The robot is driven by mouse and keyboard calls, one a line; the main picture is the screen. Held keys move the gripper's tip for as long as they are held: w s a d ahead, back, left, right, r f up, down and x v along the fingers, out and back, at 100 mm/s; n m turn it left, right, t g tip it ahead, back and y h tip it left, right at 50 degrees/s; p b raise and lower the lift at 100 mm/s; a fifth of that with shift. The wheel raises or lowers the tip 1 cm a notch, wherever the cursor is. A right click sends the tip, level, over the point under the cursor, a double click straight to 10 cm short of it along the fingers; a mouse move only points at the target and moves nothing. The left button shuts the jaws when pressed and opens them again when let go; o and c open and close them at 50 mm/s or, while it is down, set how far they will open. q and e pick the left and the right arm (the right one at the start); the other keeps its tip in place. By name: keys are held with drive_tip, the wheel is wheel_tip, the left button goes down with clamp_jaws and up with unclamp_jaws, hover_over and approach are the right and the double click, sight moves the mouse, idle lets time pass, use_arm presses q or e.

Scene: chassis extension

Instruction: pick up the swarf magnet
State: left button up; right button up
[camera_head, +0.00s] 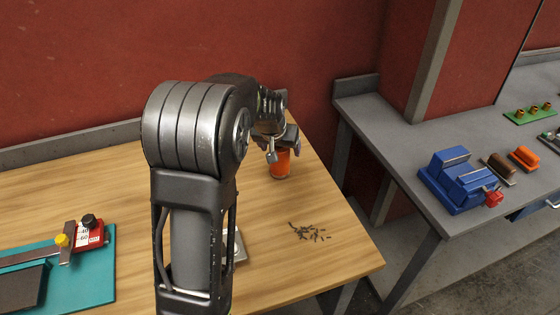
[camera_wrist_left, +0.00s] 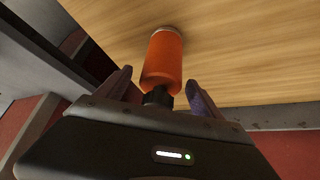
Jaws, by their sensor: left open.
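The swarf magnet, which I take to be the orange cylinder (camera_head: 279,165), stands upright on the wooden table near its far right corner. In the left wrist view the magnet (camera_wrist_left: 163,58) shows a pale base end against the wood and a dark knob at the near end. My left gripper (camera_head: 279,145) is right above it and hides its top. In the wrist view the left gripper (camera_wrist_left: 158,92) is open, with one finger on each side of the knob end; I cannot tell whether they touch it. My right gripper is not in view.
A pile of dark metal chips (camera_head: 309,232) lies in front of the magnet on the wooden table (camera_head: 310,270). A teal mat (camera_head: 98,275) with a red gauge (camera_head: 90,236) is at left. A light flat thing (camera_head: 238,247) is partly behind my arm. A grey bench with a blue vise (camera_head: 458,182) stands right.

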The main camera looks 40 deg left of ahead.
use_arm(q)
drive_tip(key=x, duration=0.3)
drive_tip(key=shift+a, duration=0.1)
idle(0.4)
drive_tip(key=c, duration=1.6)
wheel_tip(320, 180, up, 10)
drive_tip(key=shift+r, duration=0.1)
idle(0.4)
